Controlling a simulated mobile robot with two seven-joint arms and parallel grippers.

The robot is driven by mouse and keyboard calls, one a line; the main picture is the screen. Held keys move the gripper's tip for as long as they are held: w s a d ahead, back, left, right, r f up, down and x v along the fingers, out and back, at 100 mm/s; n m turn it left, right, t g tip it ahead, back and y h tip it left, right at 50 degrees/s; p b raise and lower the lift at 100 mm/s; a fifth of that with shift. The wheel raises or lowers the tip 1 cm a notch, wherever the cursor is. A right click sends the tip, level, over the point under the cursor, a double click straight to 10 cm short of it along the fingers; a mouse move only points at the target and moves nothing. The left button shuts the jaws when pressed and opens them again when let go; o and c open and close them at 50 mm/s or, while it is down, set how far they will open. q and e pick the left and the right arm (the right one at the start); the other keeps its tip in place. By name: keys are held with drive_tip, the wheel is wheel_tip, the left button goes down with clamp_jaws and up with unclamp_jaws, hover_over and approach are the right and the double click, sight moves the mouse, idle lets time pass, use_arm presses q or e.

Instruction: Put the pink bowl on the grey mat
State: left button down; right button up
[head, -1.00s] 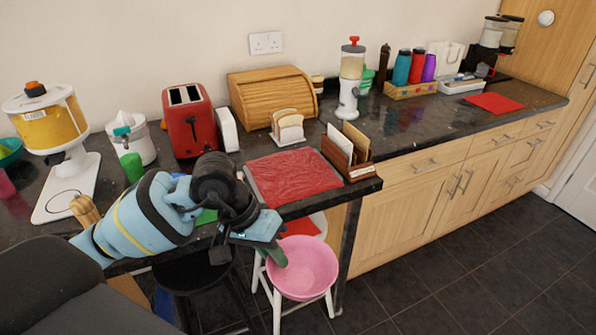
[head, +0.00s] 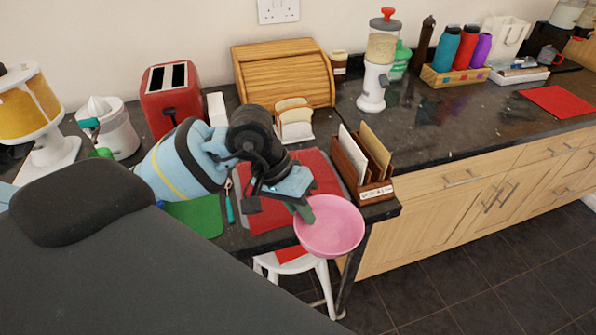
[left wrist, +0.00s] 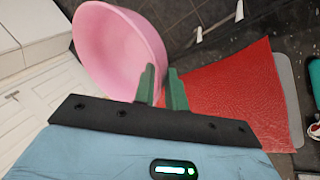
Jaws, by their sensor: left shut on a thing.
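The pink bowl (head: 331,227) hangs by its rim from my left gripper (head: 303,211), at the counter's front edge beside the red mat. In the left wrist view the bowl (left wrist: 115,50) is at upper left, tilted in the picture, its rim at the green fingers of my left gripper (left wrist: 162,88). A grey strip, perhaps the edge of the grey mat (left wrist: 290,98), shows from under the red mat (left wrist: 232,95). In the head view my arm and gripper hide part of the red mat (head: 322,170). My right gripper is not in view.
A wooden letter rack (head: 361,165) stands just right of the red mat. A toast rack (head: 294,122) and a wooden bread bin (head: 283,75) stand behind it. A green cloth (head: 197,215) lies to the left. A white stool (head: 312,265) stands below the counter edge.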

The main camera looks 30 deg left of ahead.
use_arm(q)
drive_tip(key=a+n, duration=0.1)
drive_tip(key=s+a+n+t, duration=0.1)
drive_tip(key=s+a+n, duration=0.1)
drive_tip(key=a, duration=0.1)
drive_tip(key=shift+t+y, duration=0.3)
drive_tip(key=shift+y, duration=0.1)
drive_tip(key=a+n, duration=0.1)
drive_tip(key=s+n+t, duration=0.1)
drive_tip(key=s+a+r+n, duration=0.1)
drive_tip(key=shift+s+a+n+t+y, duration=0.2)
drive_tip(key=shift+a+n+t+y, duration=0.1)
drive_tip(key=shift+n+y, duration=0.1)
drive_tip(key=shift+s+a+r+n, duration=0.1)
drive_tip(key=shift+s+r+n, duration=0.25)
drive_tip(key=shift+s+n, duration=0.25)
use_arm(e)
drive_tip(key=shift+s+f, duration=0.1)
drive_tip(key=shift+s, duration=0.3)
use_arm(q)
drive_tip(key=shift+w, duration=0.15)
